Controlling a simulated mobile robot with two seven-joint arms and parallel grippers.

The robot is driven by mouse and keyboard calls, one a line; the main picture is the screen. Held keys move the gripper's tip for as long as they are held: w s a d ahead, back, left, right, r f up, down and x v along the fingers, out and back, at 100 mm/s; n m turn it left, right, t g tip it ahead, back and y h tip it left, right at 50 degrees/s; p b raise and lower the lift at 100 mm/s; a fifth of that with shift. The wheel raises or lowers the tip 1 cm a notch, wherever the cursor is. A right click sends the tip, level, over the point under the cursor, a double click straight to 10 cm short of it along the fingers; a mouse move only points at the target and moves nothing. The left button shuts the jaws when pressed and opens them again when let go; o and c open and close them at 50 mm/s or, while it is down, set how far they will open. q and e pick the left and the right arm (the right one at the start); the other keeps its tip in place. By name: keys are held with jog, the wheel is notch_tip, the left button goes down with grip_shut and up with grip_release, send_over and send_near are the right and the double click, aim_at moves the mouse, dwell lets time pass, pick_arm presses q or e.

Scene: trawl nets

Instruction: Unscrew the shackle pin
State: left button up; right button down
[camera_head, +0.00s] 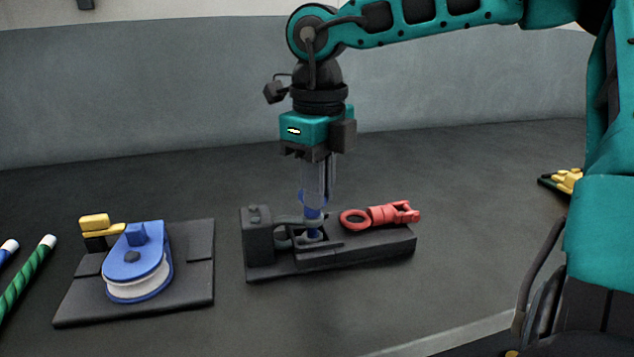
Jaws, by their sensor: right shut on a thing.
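A grey shackle (287,221) sits in a black holder (370,246) in the middle of the table. Its blue pin (312,217) stands upright through it. My right gripper (314,205) comes down vertically from above and is shut on the top of the blue pin. The fingers hide the pin's upper end, and the thread cannot be seen. My left gripper is not in view.
A red swivel fitting (385,214) lies on the holder's right part. A blue block with a white wheel (140,262) rests on a black plate (195,270) at left. Green and blue rods (28,275) lie far left, a yellow item (567,181) far right.

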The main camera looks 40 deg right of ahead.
jog(key=n, duration=0.3)
jog(key=shift+s+d+f+n+p, duration=0.1)
jog(key=shift+f+n+p, duration=0.1)
jog(key=shift+n+p, duration=0.15)
jog(key=n, duration=0.4)
jog(key=shift+d+n+p, duration=0.15)
jog(key=shift+n+p, duration=0.2)
jog(key=n, duration=0.3)
jog(key=n+p, duration=0.1)
jog(key=shift+w+d, duration=0.1)
jog(key=shift+w, duration=0.2)
jog(key=n, duration=0.5)
jog(key=shift+w+p, duration=0.2)
jog(key=shift+p, duration=0.15)
jog(key=n, duration=0.4)
jog(key=shift+w+n+p, duration=0.2)
jog(key=shift+n+p, duration=0.1)
jog(key=shift+p, duration=0.05)
jog(key=n, duration=0.3)
jog(key=shift+w+n, duration=0.1)
jog(key=shift+n, duration=0.2)
jog(key=n, duration=0.2)
jog(key=n+p, duration=0.1)
jog(key=n, duration=0.1)
jog(key=shift+w+a, duration=0.1)
jog(key=shift+a, duration=0.25)
jog(key=shift+a+f+n, duration=0.1)
jog(key=shift+a+n, duration=0.05)
jog(key=shift+n, duration=1.95)
